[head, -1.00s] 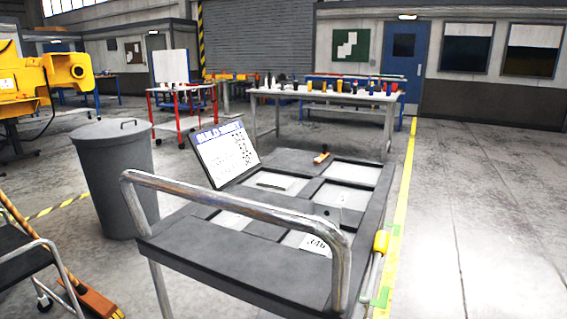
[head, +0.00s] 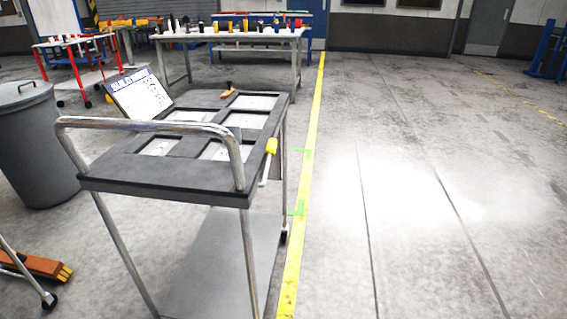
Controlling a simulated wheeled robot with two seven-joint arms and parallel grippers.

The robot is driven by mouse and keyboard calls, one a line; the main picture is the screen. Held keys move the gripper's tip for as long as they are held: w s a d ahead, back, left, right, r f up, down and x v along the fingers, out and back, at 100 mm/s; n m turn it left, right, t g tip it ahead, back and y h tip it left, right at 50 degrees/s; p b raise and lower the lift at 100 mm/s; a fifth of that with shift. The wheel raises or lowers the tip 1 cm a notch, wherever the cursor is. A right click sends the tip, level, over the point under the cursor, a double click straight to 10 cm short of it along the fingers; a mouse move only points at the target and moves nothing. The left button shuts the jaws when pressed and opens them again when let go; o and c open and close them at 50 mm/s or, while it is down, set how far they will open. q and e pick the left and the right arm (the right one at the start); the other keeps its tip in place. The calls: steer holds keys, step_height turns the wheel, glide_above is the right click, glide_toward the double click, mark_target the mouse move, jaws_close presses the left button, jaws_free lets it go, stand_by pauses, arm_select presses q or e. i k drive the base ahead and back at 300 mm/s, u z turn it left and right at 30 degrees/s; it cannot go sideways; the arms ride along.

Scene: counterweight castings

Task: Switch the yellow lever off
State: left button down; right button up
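In the head view a yellow-ended lever (head: 271,147) is on the right side of a dark grey cart (head: 150,184). Its pale shaft (head: 264,175) hangs below the yellow end, beside the cart's top edge. The yellow end is at the upper end of the shaft. Whether this position is on or off cannot be told. Neither of my grippers is in view.
The cart has a chrome handle (head: 150,124) at the near end and a sign board (head: 139,95) on top. The floor right of the yellow line (head: 306,150) is clear.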

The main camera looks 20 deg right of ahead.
mark_target(271, 150)
steer(key=u, duration=0.05)
steer(key=i, duration=1.1)
steer(key=z, duration=0.55)
